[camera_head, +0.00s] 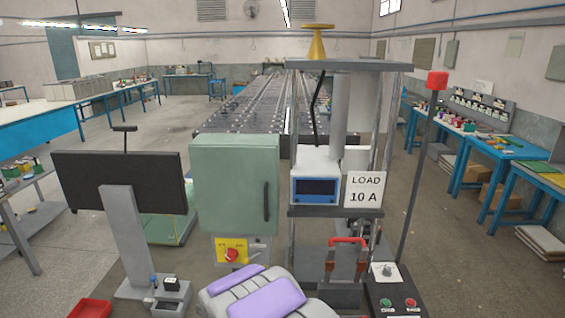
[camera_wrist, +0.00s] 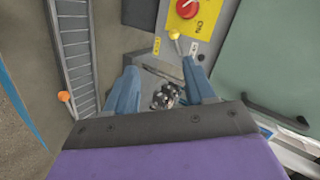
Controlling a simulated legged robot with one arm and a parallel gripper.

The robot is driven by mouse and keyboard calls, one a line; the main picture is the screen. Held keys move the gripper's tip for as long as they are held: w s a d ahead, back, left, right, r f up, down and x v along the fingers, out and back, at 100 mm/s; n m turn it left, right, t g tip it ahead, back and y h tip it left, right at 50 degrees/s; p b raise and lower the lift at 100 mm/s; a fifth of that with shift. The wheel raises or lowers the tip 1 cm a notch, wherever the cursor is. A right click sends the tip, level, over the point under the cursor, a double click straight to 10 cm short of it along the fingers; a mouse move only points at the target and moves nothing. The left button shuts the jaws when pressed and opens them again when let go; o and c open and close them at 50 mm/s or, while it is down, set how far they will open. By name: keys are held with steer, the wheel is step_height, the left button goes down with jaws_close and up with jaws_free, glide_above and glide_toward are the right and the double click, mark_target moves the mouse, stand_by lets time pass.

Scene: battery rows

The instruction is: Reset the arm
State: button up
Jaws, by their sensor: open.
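My gripper (camera_wrist: 160,92) shows in the wrist view with two blue-grey fingers spread apart. It is open, and nothing is held between the fingers. A dark, knobbly object lies beyond the gap between them; I cannot tell what it is. My arm (camera_head: 262,296), white-grey with purple panels, shows folded at the bottom of the head view. The gripper itself cannot be made out there. The same switch (camera_head: 232,255) shows below the green cabinet in the head view.
A green cabinet (camera_head: 233,185) and a load stand with a "LOAD 10 A" sign (camera_head: 364,190) stand close ahead. A black monitor (camera_head: 118,182) is at left. A red-topped post (camera_head: 420,150) and a button box (camera_head: 397,302) are at right. Open floor lies further left and right.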

steer(key=s+d+r+n+g, duration=0.4)
steer(key=s+d, duration=0.5)
steer(key=s, duration=0.6)
steer(key=s+d+r+n+g, duration=0.4)
steer(key=s+d, duration=0.5)
steer(key=s, duration=0.5)
steer(key=s+d+r+n+g+h, duration=0.1)
steer(key=s+d+r+n+g, duration=0.3)
steer(key=s+d, duration=0.5)
steer(key=s+n+g, duration=0.1)
steer(key=s, duration=0.5)
steer(key=shift+s+r, duration=0.25)
steer(key=shift+s, duration=0.05)
steer(key=shift+d, duration=0.1)
